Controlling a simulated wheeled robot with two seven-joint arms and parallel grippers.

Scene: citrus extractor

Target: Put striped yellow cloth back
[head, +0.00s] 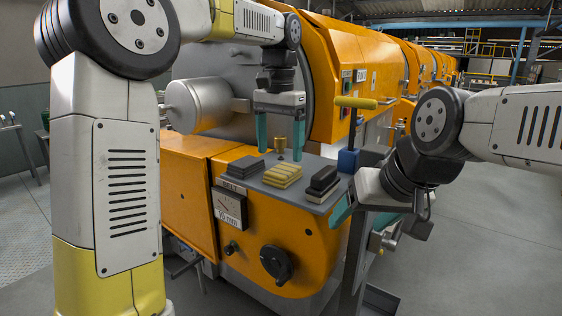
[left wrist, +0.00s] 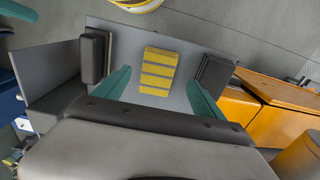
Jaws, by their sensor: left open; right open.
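The striped yellow cloth (head: 283,175) lies folded on the grey shelf (head: 272,191) on top of the orange machine, between a dark grey stack and a black block. It also shows in the left wrist view (left wrist: 158,71), flat on the grey surface. My left gripper (head: 280,154) is open, pointing down above the shelf, with its teal fingers apart and nothing between them. In the left wrist view the fingers (left wrist: 158,78) spread on either side of the cloth, without visible contact. My right gripper (head: 362,217) is open and empty, low at the shelf's right end.
The dark grey stack (head: 246,166) lies left of the cloth, the black block (head: 323,181) right of it. A yellow-handled tool (head: 355,102) rises above a blue block (head: 348,160).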

